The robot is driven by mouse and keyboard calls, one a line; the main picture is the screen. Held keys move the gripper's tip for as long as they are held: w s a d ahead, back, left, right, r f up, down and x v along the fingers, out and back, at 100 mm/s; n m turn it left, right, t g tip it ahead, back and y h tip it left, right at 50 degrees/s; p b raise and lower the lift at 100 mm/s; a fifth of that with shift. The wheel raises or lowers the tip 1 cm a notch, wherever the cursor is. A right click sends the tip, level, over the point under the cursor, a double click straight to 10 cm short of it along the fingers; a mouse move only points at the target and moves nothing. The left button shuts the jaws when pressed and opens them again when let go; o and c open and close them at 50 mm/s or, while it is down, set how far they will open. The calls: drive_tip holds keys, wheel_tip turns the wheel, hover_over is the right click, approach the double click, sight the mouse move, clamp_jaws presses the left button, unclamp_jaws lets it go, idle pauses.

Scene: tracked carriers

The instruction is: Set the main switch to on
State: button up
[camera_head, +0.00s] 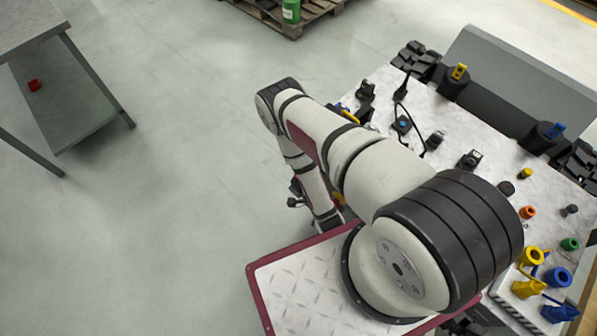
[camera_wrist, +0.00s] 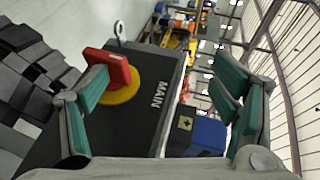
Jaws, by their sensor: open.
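The main switch is a red handle (camera_wrist: 112,68) on a round yellow plate (camera_wrist: 124,92). It is fixed to a dark panel (camera_wrist: 95,135) with the white word MAIN printed beside it. No on or off mark is readable, so I cannot tell its setting. My gripper (camera_wrist: 160,82) is open, with its teal fingers wide apart. In the wrist view the left finger overlaps the edge of the red handle; I cannot tell whether it touches. The right finger is well clear to the right. I cannot make out the switch in the head view, where my arm covers part of the scene.
A blue box (camera_wrist: 208,136) with a yellow label sits beside the panel. A workbench (camera_head: 455,128) carries black fixtures, a cable and coloured parts. A grey table (camera_head: 75,95) with a red item on its lower shelf stands left. Open floor (camera_head: 170,190) lies between.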

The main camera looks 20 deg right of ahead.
drive_tip(key=r, duration=0.3)
drive_tip(key=shift+w+a+r, duration=0.15)
drive_tip(key=shift+w+a, duration=0.05)
drive_tip(key=shift+w, duration=0.05)
drive_tip(key=c, duration=0.7)
drive_tip(key=shift+d+r, duration=0.1)
drive_tip(key=shift+r, duration=0.5)
drive_tip(key=shift+s, duration=0.1)
